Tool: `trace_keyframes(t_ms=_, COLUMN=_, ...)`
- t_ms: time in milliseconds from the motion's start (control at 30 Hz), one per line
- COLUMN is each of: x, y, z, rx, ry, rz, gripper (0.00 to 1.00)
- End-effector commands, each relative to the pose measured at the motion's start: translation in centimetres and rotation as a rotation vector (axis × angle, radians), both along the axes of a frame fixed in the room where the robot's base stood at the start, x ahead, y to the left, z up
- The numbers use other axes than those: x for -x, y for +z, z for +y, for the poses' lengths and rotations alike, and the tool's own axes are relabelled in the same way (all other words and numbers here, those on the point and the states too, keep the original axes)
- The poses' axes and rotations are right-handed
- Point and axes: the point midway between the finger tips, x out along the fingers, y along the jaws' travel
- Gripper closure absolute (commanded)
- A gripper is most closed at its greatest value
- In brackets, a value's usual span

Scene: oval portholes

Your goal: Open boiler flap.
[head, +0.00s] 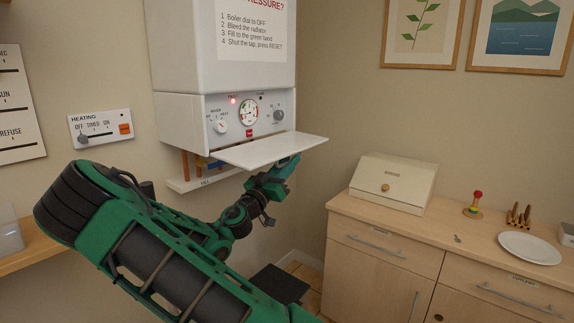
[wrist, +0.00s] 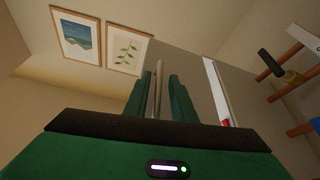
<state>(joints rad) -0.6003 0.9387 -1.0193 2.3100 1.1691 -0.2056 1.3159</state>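The boiler (head: 222,45) is a white wall unit. Its flap (head: 270,150) is a white panel standing out level from the lower front, so the control panel (head: 237,115) with its dials and gauge is exposed. My gripper (head: 291,162) is just under the flap's front edge, on its right half; I cannot tell if it touches. In the wrist view the two green fingers of my gripper (wrist: 160,98) stand apart. A thin pale strip shows between them, with narrow gaps at its sides; I cannot tell surely whether it is the flap.
Pipes and a narrow white ledge (head: 181,187) sit below the boiler. A heating switch (head: 101,127) is on the wall at left. A wooden cabinet (head: 384,239) at right bears a cream box (head: 395,181) and a plate (head: 530,248). Space between boiler and cabinet is free.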

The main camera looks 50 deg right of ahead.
Motion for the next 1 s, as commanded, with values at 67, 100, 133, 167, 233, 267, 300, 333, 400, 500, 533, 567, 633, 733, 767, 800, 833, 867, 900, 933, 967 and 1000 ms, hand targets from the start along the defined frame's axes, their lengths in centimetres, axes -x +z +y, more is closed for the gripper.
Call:
trace_keyframes(t_ms=67, x=-0.01, y=-0.01, z=0.02, rx=0.000, ry=0.000, rz=0.000, gripper=0.97)
trace_keyframes(t_ms=100, x=-0.02, y=-0.01, z=0.02, rx=0.000, ry=0.001, rz=0.000, gripper=1.00)
trace_keyframes(t_ms=133, x=-0.04, y=-0.02, z=0.03, rx=0.000, ry=0.001, rz=0.000, gripper=1.00)
trace_keyframes(t_ms=167, x=-0.05, y=-0.01, z=0.04, rx=0.000, ry=0.001, rz=0.000, gripper=1.00)
trace_keyframes(t_ms=233, x=-0.08, y=-0.02, z=0.05, rx=0.000, ry=0.002, rz=0.000, gripper=1.00)
trace_keyframes(t_ms=267, x=-0.09, y=-0.02, z=0.05, rx=0.000, ry=0.002, rz=0.000, gripper=1.00)
trace_keyframes(t_ms=300, x=-0.11, y=-0.03, z=0.05, rx=0.000, ry=0.002, rz=0.000, gripper=1.00)
trace_keyframes(t_ms=333, x=-0.13, y=-0.02, z=0.06, rx=-0.001, ry=0.003, rz=0.000, gripper=1.00)
trace_keyframes(t_ms=400, x=-0.16, y=-0.03, z=0.07, rx=0.000, ry=0.003, rz=0.000, gripper=1.00)
trace_keyframes(t_ms=500, x=-0.21, y=-0.03, z=0.08, rx=0.000, ry=0.004, rz=0.001, gripper=1.00)
trace_keyframes(t_ms=533, x=-0.22, y=-0.03, z=0.08, rx=0.000, ry=0.004, rz=0.001, gripper=1.00)
trace_keyframes(t_ms=567, x=-0.23, y=-0.03, z=0.10, rx=0.000, ry=0.005, rz=0.001, gripper=1.00)
trace_keyframes(t_ms=633, x=-0.26, y=-0.04, z=0.10, rx=0.000, ry=0.005, rz=0.000, gripper=1.00)
trace_keyframes(t_ms=733, x=-0.30, y=-0.04, z=0.12, rx=0.000, ry=0.006, rz=0.000, gripper=1.00)
trace_keyframes(t_ms=767, x=-0.31, y=-0.04, z=0.12, rx=0.000, ry=0.006, rz=0.000, gripper=1.00)
trace_keyframes(t_ms=800, x=-0.32, y=-0.04, z=0.13, rx=0.000, ry=0.007, rz=0.001, gripper=1.00)
trace_keyframes(t_ms=833, x=-0.33, y=-0.04, z=0.13, rx=0.000, ry=0.007, rz=0.001, gripper=1.00)
trace_keyframes(t_ms=867, x=-0.34, y=-0.04, z=0.13, rx=0.000, ry=0.007, rz=0.001, gripper=1.00)
trace_keyframes(t_ms=900, x=-0.35, y=-0.03, z=0.14, rx=0.001, ry=0.007, rz=0.001, gripper=1.00)
trace_keyframes(t_ms=933, x=-0.37, y=-0.04, z=0.15, rx=0.001, ry=0.008, rz=0.001, gripper=1.00)
trace_keyframes(t_ms=967, x=-0.37, y=-0.04, z=0.15, rx=0.001, ry=0.008, rz=0.001, gripper=1.00)
trace_keyframes(t_ms=1000, x=-0.39, y=-0.03, z=0.15, rx=0.001, ry=0.009, rz=0.000, gripper=1.00)
